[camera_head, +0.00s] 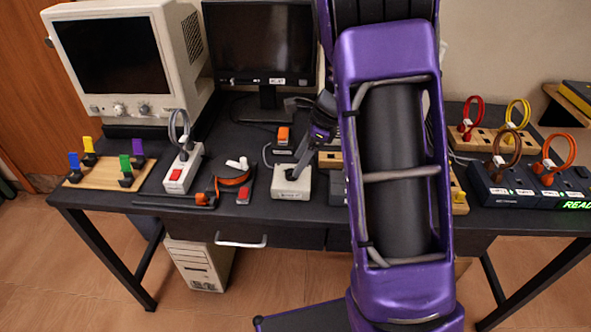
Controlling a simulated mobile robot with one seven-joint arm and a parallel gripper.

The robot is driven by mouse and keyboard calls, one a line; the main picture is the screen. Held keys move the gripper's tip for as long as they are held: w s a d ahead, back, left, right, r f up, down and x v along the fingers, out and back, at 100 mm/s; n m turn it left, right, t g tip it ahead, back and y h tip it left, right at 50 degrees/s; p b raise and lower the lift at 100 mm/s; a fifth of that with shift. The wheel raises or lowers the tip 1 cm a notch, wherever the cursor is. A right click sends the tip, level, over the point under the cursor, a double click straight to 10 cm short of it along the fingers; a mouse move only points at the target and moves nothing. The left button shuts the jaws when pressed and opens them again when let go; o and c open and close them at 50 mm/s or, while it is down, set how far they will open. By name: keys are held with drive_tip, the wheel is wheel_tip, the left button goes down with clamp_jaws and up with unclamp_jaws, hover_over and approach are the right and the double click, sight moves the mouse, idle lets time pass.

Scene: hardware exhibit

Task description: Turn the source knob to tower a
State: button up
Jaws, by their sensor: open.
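A small white box (292,193) sits near the front edge of the dark desk, left of my arm. It appears to be the source switch. My gripper (297,168) reaches down to its top from behind and right, tilted. A dark knob or lever on top is mostly hidden by my gripper, so I cannot tell its setting or whether the fingers touch it. My gripper is open. Any tower a marking is too small to read. A dark monitor (262,45) stands behind the box.
My large purple arm link hides the desk's centre right. Left of the box lie an orange strap (233,180) and a white box with a red switch (182,170). A wooden board with coloured pegs (103,177) is far left. Dark boxes with cable loops (505,188) stand right.

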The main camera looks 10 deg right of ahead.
drive_tip(key=shift+x, duration=1.65)
clamp_jaws()
